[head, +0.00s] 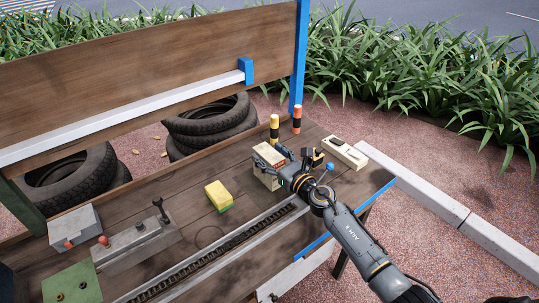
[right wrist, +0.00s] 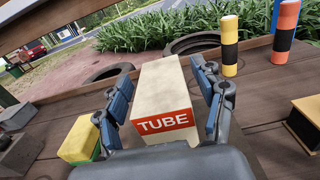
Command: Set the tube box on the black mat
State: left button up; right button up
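In the right wrist view the tube box (right wrist: 162,88) shows a red label reading TUBE. The fingers of my right gripper (right wrist: 164,105) are spread on either side of it. Narrow gaps seem to show between the blue pads and the box, so the gripper looks open around it. My left gripper is not in view.
A yellow-and-green sponge (head: 218,195) lies left of the box. Yellow-black (head: 274,128) and orange-black (head: 297,119) cylinders stand behind it. A cream block with a black top piece (head: 345,153) lies to the right. A dark chain-like rail (head: 215,254) runs along the front.

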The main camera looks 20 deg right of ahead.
jog(key=shift+r, duration=0.1)
jog(key=shift+s+d, duration=0.1)
jog(key=shift+s, duration=0.1)
jog(key=v, duration=1.1)
jog(key=shift+s, duration=0.3)
